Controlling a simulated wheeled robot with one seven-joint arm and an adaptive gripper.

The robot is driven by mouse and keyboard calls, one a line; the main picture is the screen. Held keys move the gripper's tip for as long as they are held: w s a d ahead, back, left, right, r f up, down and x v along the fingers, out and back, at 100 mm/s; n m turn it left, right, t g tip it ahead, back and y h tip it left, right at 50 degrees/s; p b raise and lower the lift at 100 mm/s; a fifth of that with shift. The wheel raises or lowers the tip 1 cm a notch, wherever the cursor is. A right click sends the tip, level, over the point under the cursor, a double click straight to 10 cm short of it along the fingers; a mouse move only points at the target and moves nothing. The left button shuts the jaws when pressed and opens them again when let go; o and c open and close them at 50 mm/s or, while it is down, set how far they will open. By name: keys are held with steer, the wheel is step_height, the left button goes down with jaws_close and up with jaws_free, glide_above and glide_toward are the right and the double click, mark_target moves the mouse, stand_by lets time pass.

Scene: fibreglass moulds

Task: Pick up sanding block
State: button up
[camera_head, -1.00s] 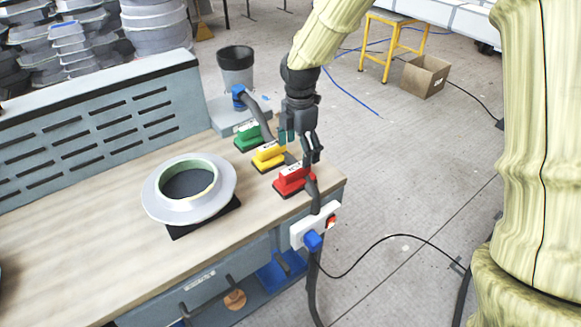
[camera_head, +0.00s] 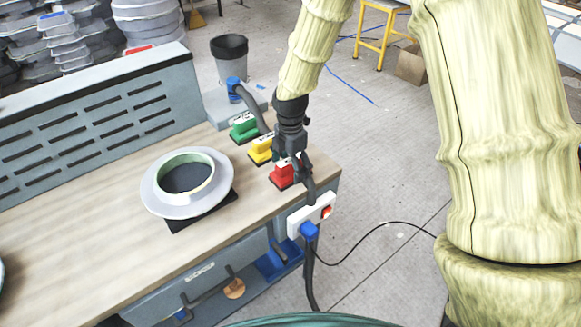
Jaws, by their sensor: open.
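Three sanding blocks stand in a row near the right end of the workbench. The red block (camera_head: 281,174) is nearest, the yellow block (camera_head: 261,151) is in the middle and the green block (camera_head: 243,128) is farthest. My gripper (camera_head: 293,160) is open, pointing down at the red block, with its fingers at the right part of that block. The fingers hide part of the red block, and I cannot tell whether they touch it.
A ring-shaped mould (camera_head: 160,203) lies on a black pad left of the blocks. A grey hose runs from a blue fitting (camera_head: 233,83) behind the blocks. A white power strip (camera_head: 312,215) hangs at the bench's right edge. The bench's left front (camera_head: 75,250) is clear.

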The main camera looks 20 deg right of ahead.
steer(key=shift+f, duration=0.95)
steer(key=c, duration=1.2)
steer(key=shift+r, duration=0.15)
steer(key=shift+r, duration=0.5)
steer(key=shift+r+b, duration=0.6)
steer(key=shift+r, duration=0.35)
steer(key=s+a+b, duration=0.1)
steer(key=s+a, duration=0.2)
steer(key=s, duration=0.1)
steer(key=s+a+r+b, duration=0.1)
steer(key=s+a, duration=0.2)
steer(key=s, duration=0.1)
steer(key=s+a+r+b, duration=0.1)
steer(key=s+a, duration=0.2)
steer(key=s, duration=0.2)
steer(key=shift+a+b, duration=0.25)
steer(key=shift+b, duration=0.15)
steer(key=shift+w, duration=0.1)
